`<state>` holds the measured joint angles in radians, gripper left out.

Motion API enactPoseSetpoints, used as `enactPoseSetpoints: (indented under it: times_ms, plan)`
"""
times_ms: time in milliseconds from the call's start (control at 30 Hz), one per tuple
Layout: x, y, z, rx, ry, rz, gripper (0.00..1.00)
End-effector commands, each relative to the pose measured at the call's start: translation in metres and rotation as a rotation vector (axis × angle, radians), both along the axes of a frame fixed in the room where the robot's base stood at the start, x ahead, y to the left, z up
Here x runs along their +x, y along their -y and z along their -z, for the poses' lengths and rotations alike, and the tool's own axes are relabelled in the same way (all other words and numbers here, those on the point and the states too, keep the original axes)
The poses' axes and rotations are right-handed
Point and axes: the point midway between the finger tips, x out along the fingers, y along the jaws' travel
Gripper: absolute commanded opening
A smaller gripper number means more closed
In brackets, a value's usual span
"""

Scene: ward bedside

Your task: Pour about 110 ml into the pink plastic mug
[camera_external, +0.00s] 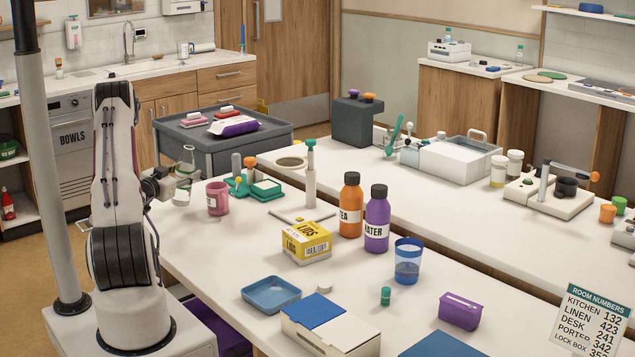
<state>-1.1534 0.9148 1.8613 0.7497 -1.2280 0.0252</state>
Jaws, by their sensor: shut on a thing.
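The pink plastic mug (217,199) stands upright on the near table, at the left end, with a pale label on its side. My gripper (176,185) is at the table's left edge, just left of the mug. It is shut on a small clear vessel (184,170), held raised and apart from the mug. The vessel looks roughly upright, with a thin tall part at its top. How much it holds is too small to tell. The inside of the mug is not clear from here.
Right of the mug are a green stand (262,190), an upright post on a board (310,175), a yellow box (307,242), orange (350,208) and purple (377,220) bottles, and a blue cup (407,262). A blue tray (271,294) lies nearer. Table in front of the mug is clear.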

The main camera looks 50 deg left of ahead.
Motion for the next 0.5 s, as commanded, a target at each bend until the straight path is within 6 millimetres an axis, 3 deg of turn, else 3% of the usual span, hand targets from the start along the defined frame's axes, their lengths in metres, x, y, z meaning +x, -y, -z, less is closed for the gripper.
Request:
enactPoseSetpoints:
  times_ms: [500]
  plan:
    - [0.0042,0.0045,0.0060,0.255,-0.217,0.002,0.11]
